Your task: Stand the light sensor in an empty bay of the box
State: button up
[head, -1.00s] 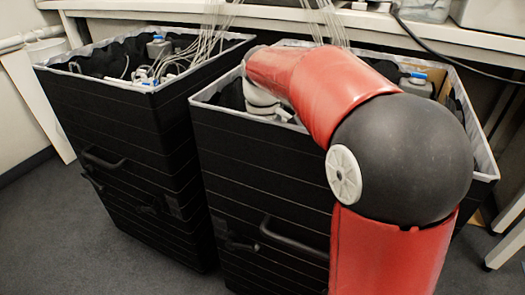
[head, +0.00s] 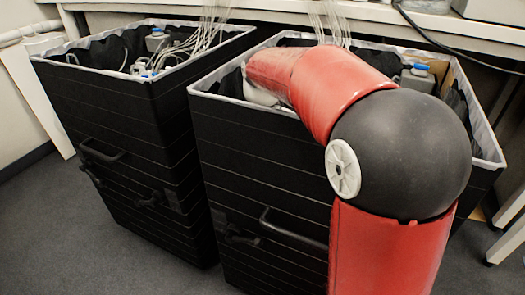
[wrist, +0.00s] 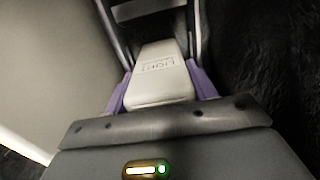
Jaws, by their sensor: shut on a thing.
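The light sensor (wrist: 160,75) is a pale block with the word LIGHT on it, seen in the wrist view. My gripper (wrist: 160,88) is shut on it, with purple pads touching its two sides. In the head view my arm reaches over the front rim into the right-hand black box (head: 265,155), which has a pale lining edge. The gripper and sensor are hidden there behind the arm and the box wall. The box's bays cannot be made out. In the wrist view a pale surface lies to the left and dark fabric to the right.
A second black box (head: 120,130) stands to the left, holding white cables and grey devices. A grey device with a blue top (head: 418,77) sits at the back right of the right-hand box. A white bench (head: 400,25) overhangs behind both boxes.

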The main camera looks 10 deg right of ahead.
jog(key=shift+s+f, duration=0.1)
jog(key=shift+f, duration=0.4)
jog(key=o, duration=1.6)
jog(key=shift+c, duration=0.2)
jog(key=shift+r, duration=0.15)
notch_tip(320, 180, up, 8)
jog(key=shift+f+p, duration=0.15)
jog(key=shift+p, duration=0.7)
notch_tip(320, 180, up, 9)
jog(key=p, duration=0.8)
jog(key=shift+f, duration=0.1)
